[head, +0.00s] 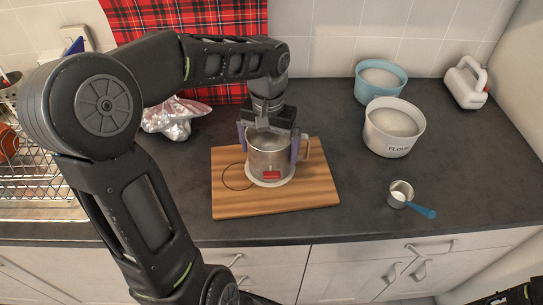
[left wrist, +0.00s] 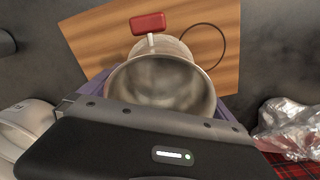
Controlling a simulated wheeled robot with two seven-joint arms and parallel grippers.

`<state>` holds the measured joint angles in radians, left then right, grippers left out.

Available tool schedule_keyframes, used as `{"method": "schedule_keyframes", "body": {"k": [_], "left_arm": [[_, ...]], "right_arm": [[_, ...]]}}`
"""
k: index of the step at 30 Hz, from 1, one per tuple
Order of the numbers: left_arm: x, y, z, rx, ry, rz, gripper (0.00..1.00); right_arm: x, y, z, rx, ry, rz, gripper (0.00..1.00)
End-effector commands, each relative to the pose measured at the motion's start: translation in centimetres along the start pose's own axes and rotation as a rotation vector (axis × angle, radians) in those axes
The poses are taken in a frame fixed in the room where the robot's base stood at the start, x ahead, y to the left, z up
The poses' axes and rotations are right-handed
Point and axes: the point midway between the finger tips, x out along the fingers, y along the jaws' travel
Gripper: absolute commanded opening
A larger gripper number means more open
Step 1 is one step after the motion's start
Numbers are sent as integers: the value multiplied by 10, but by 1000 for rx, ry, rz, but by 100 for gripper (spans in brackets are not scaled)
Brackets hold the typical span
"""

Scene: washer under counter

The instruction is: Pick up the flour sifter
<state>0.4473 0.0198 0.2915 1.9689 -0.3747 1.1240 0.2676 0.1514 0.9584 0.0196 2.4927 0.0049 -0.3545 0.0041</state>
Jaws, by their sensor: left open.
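I cannot tell whether the fingers touch the metal.
A flour bowl (head: 394,128), a blue bowl (head: 381,82) and a white jug (head: 466,83) stand at the right rear. A blue-handled measuring cup (head: 401,194) lies right of the board. Crumpled foil (head: 174,117) and a wire rack (head: 35,160) are left. The front right counter is mostly clear.

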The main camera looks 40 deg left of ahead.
Motion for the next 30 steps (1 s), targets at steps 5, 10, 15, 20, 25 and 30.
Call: {"method": "schedule_keyframes", "body": {"k": [5, 10, 15, 20, 25, 30], "left_arm": [[0, 0, 0, 0, 0, 0, 100], [0, 0, 0, 0, 0, 0, 90], [0, 0, 0, 0, 0, 0, 76], [0, 0, 0, 0, 0, 0, 63], [0, 0, 0, 0, 0, 0, 49], [-1, 0, 0, 0, 1, 0, 43]], "right_arm": [[0, 0, 0, 0, 0, 0, 32], [0, 0, 0, 0, 0, 0, 32], [0, 0, 0, 0, 0, 0, 32], [0, 0, 0, 0, 0, 0, 32], [0, 0, 0, 0, 0, 0, 32], [0, 0, 0, 0, 0, 0, 32]]}}
